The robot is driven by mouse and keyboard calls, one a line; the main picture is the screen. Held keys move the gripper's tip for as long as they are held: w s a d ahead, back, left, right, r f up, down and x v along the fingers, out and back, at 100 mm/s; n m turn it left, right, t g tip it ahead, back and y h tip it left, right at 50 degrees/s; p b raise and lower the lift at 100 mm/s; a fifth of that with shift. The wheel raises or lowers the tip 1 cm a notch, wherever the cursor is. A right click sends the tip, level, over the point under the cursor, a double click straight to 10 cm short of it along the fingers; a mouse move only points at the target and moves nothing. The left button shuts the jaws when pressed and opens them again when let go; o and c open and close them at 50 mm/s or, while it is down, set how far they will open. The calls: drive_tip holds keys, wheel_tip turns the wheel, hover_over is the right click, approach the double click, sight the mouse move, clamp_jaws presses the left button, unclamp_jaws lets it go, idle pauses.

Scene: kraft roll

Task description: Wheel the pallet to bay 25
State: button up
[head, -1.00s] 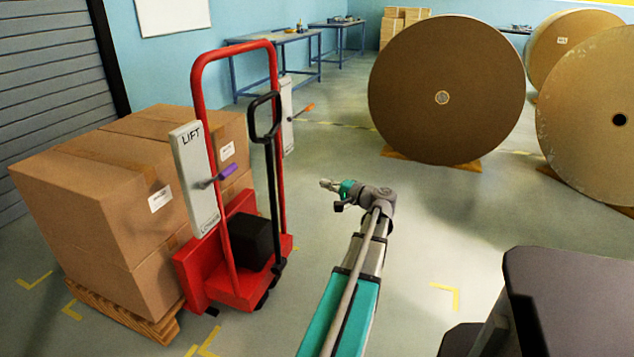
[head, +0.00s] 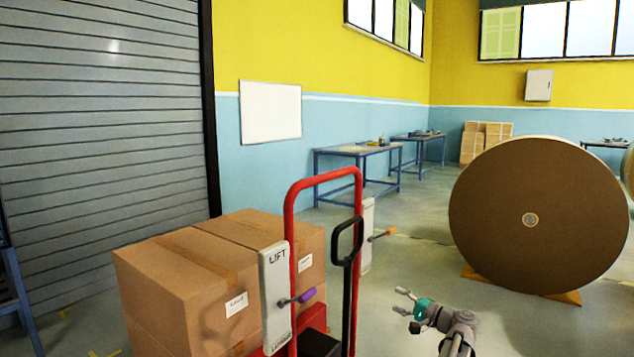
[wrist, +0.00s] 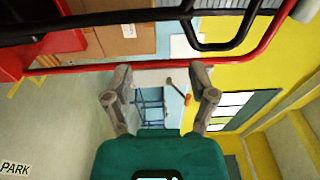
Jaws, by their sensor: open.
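A red pallet truck (head: 292,215) with a black loop handle (head: 347,245) stands against stacked cartons (head: 180,290). The pallet under them is below the head view's edge. A grey panel marked LIFT (head: 274,290) carries a purple-gripped lever (head: 299,298). A second panel (head: 367,232) carries an orange-tipped lever (head: 382,235). My gripper (head: 400,302) is open and empty, right of the truck and apart from it. No bay number 25 shows.
A large brown roll (head: 500,210) on wooden chocks stands at the right. Blue workbenches (head: 350,152) line the back wall, with a grey shutter (head: 100,100) at the left. Floor between truck and roll looks clear. The word PARK (wrist: 15,168) shows at the wrist view's lower left.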

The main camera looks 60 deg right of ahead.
sight(315, 183)
drive_tip(key=w+r+n+y+p, duration=0.2)
drive_tip(key=w+r+p, duration=0.3)
drive_tip(key=r+p, duration=0.3)
drive_tip(key=w+r+n+y+p, duration=0.2)
drive_tip(key=w+r+y+p, duration=0.2)
drive_tip(key=r+p, duration=0.5)
drive_tip(key=w+r+n+t+y+p, duration=0.1)
drive_tip(key=w+r+n+y+p, duration=0.1)
drive_tip(key=w+r+p, duration=0.3)
wheel_tip(315, 183, up, 8)
drive_tip(key=y+p, duration=0.1)
drive_tip(key=p, duration=0.3)
drive_tip(key=shift+w+a+r+n+y, duration=0.15)
drive_tip(key=shift+w+a+n+y, duration=0.15)
drive_tip(key=shift+n+y, duration=0.1)
drive_tip(key=shift+w, duration=0.1)
drive_tip(key=p+x, duration=0.2)
drive_tip(key=x, duration=1.1)
drive_tip(key=shift+w+a, duration=0.2)
drive_tip(key=shift+w, duration=0.1)
clamp_jaws()
